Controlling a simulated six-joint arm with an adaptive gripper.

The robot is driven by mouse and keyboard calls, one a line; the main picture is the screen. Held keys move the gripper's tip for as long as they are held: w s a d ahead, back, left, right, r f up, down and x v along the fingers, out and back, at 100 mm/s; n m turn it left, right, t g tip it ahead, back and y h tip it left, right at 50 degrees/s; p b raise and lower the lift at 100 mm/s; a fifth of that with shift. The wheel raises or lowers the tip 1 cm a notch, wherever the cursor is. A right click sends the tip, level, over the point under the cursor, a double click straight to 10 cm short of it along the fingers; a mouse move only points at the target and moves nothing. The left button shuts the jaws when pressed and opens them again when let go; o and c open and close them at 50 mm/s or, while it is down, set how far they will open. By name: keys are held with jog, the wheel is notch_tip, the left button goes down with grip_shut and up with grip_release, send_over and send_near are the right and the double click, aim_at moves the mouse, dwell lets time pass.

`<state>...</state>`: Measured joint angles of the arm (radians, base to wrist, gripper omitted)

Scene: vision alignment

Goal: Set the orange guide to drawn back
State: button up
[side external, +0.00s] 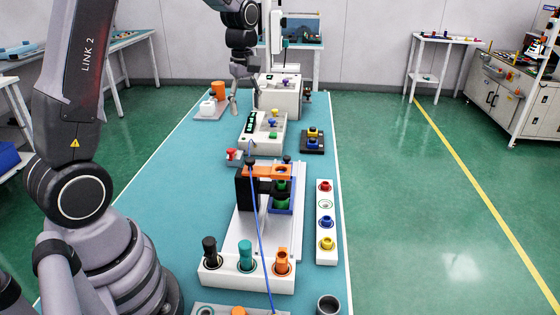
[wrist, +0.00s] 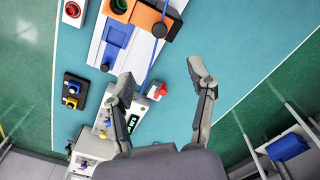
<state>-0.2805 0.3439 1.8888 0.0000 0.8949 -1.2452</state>
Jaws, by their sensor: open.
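The orange guide (side external: 268,171) sits on top of a black post (side external: 244,190) on a pale rail plate. Its right end lies over or close to a green part (side external: 281,200) in a blue holder. It also shows at the top of the wrist view (wrist: 151,18), with a black knob (wrist: 160,30) at its edge. My gripper (side external: 245,100) is open and empty, above the bench beyond the guide. In the wrist view my gripper (wrist: 160,82) has its fingers spread, below the guide and apart from it. The guide's upper part is cut off there.
A blue cable (side external: 258,220) runs past the guide. A red-topped part (side external: 232,154) and a display box (side external: 262,130) stand behind it. A white block with black, teal and orange pegs (side external: 246,272) is in front, and a strip of coloured parts (side external: 326,222) is right.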

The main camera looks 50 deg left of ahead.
aim_at(250, 159)
jog(key=shift+n, duration=0.3)
jog(key=f, duration=1.4)
jog(key=shift+w+a+f, duration=0.2)
jog(key=shift+f, duration=0.15)
grip_shut()
